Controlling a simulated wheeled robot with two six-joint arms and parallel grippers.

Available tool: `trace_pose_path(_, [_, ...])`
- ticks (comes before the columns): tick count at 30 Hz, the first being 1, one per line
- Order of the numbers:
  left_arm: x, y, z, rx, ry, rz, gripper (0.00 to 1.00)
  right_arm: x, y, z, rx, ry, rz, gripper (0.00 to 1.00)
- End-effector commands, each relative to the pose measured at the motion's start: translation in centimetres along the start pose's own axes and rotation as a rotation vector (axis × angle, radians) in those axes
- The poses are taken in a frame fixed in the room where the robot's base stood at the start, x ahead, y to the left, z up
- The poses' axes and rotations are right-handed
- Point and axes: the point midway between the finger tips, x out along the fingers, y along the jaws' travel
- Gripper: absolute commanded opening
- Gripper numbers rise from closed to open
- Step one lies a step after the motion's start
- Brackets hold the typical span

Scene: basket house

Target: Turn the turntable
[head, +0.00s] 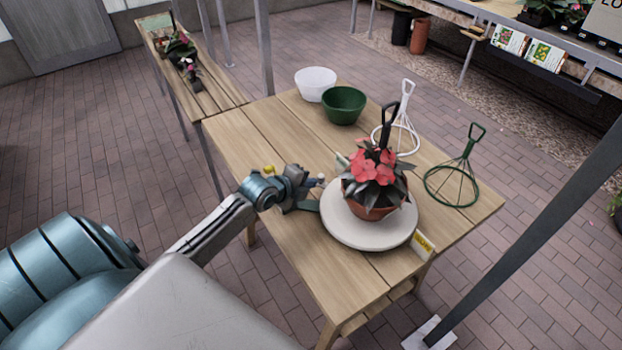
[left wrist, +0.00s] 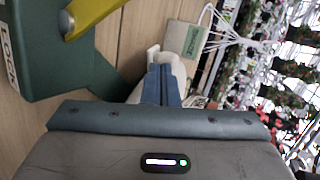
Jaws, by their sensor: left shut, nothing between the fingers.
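The turntable (head: 352,230) is a round pale disc lying on the wooden table. A terracotta pot (head: 368,208) with red flowers and dark leaves stands upright on it, with a black handle rising behind the flowers. A small yellow-and-white label (head: 422,244) stands at the disc's front right edge. My left gripper (head: 318,186) is low over the table at the disc's left edge. Whether it touches the disc I cannot tell. In the left wrist view its blue-grey fingers (left wrist: 161,84) are together and empty, with a pale object (left wrist: 180,68) just beyond them. My right gripper is out of view.
A white bowl (head: 315,80) and a green bowl (head: 344,102) stand at the table's back. A white wire hanger frame (head: 404,125) and a green one (head: 466,165) stand behind and right. A green object with a yellow part (left wrist: 50,50) is close beside my left gripper.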

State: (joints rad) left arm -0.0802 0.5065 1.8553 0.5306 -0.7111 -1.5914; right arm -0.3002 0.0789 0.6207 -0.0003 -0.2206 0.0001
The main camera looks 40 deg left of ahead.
Motion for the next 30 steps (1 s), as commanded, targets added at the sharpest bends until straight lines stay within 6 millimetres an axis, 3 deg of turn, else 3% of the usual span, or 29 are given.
trace_pose_path(16, [0.9, -0.3, 0.0, 0.002, 0.003, 0.0, 0.0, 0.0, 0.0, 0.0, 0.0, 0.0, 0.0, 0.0])
trace_pose_path(23, [2.2, -0.4, 0.6, 0.037, 0.056, -0.001, 0.0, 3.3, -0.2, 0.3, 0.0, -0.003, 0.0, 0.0])
trace_pose_path(30, [4.4, -1.8, 1.1, 0.056, 0.091, -0.005, 0.0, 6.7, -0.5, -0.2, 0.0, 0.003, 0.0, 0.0])
